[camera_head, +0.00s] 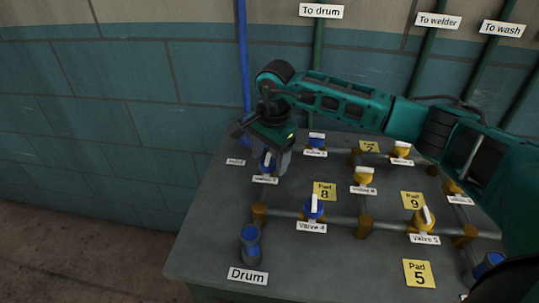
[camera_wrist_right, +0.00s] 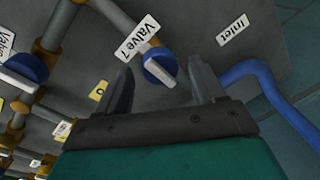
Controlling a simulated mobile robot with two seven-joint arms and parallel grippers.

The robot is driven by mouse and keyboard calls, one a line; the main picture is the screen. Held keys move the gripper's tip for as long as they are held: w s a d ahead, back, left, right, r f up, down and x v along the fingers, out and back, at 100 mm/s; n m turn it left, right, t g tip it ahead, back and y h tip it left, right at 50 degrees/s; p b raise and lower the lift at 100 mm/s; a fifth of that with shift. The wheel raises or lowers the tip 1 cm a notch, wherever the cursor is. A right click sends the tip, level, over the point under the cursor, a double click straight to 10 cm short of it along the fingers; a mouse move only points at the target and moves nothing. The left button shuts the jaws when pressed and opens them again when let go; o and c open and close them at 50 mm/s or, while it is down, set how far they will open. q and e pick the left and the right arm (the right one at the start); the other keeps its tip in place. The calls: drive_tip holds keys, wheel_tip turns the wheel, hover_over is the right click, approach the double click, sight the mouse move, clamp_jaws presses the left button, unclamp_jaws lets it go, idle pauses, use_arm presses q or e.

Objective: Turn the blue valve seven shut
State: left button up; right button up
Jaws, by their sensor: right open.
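Valve 7 has a blue body and a white bar handle; it shows in the right wrist view (camera_wrist_right: 158,68) beside its white "Valve 7" label (camera_wrist_right: 140,37). Its handle lies roughly in line with the short pipe stretch seen beyond the label. My right gripper (camera_wrist_right: 160,70) is open, with one finger on each side of the valve; I cannot tell whether they touch it. In the head view my right gripper (camera_head: 273,166) reaches down over the same blue valve (camera_head: 266,163) and partly hides it. My left gripper is out of view.
Other blue valves, such as valve 4 (camera_head: 313,208), and yellow valves, such as valve 5 (camera_head: 420,219), stand close by on pipes over the grey table (camera_head: 205,245). A blue inlet pipe (camera_wrist_right: 265,80) bends beside my right gripper. A blue drum fitting (camera_head: 250,245) stands at the front.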

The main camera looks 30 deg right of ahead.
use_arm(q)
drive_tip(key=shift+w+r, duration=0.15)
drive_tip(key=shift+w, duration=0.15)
use_arm(e)
drive_tip(key=shift+f, duration=0.15)
drive_tip(key=shift+c, duration=0.3)
drive_tip(key=c, duration=1)
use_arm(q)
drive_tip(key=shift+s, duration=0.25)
